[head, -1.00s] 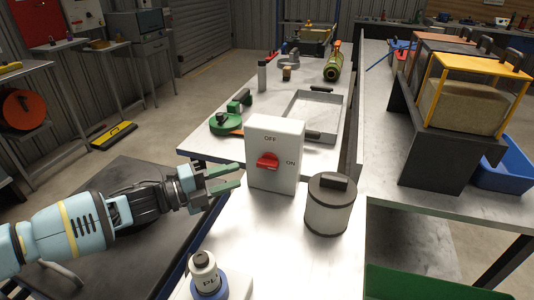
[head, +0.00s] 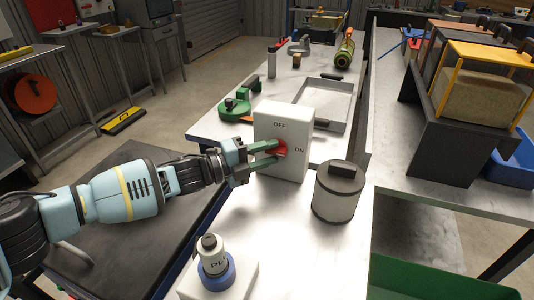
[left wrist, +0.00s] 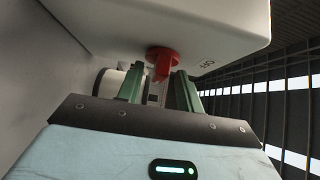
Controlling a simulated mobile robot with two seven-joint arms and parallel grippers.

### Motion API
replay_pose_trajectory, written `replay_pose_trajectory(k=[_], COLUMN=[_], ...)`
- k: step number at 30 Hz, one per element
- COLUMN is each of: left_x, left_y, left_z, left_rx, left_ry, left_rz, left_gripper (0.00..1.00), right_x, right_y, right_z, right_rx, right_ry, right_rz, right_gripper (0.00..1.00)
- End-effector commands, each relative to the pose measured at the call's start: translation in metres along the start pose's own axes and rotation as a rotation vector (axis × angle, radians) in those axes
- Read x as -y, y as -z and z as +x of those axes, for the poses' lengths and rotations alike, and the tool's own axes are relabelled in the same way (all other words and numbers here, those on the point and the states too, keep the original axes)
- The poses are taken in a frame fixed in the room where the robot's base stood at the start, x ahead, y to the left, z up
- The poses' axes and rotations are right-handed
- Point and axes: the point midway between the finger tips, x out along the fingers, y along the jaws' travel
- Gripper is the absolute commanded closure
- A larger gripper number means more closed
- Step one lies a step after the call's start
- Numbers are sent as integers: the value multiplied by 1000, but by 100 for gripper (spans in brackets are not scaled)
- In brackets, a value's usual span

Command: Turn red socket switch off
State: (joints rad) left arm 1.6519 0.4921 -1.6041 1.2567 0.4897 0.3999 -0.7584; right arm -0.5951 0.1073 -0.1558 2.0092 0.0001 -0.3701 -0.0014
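The white switch box (head: 296,126) stands upright on the bench, with "OFF" at the top of its face and "ON" at the right. Its red switch (head: 283,150) is partly hidden by my left gripper (head: 272,154). In the left wrist view, the red switch (left wrist: 163,62) sticks out from the box face (left wrist: 190,25). The two green fingers of my left gripper (left wrist: 160,92) are apart, one on each side of the red handle, with gaps visible. My right gripper is not in view.
A grey cylinder with a dark lid (head: 338,192) stands just right of the box. A green clamp-like tool (head: 237,103) and a shallow metal tray (head: 325,103) lie behind. The bench between is bare.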

Motion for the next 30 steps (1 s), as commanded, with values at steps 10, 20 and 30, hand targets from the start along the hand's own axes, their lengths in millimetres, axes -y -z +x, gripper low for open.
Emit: replay_pose_trajectory(k=[10, 20, 30], left_x=[0, 0, -8], left_y=[0, 0, 1], left_z=[2, 1, 2], left_rx=[0, -1, -1], left_ry=[0, 1, 106], left_rz=[0, -1, -114], left_gripper=[73, 100, 100], right_x=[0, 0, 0], right_y=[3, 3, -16], right_z=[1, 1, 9], right_rx=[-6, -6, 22], right_ry=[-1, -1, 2], right_rz=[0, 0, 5], right_gripper=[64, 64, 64])
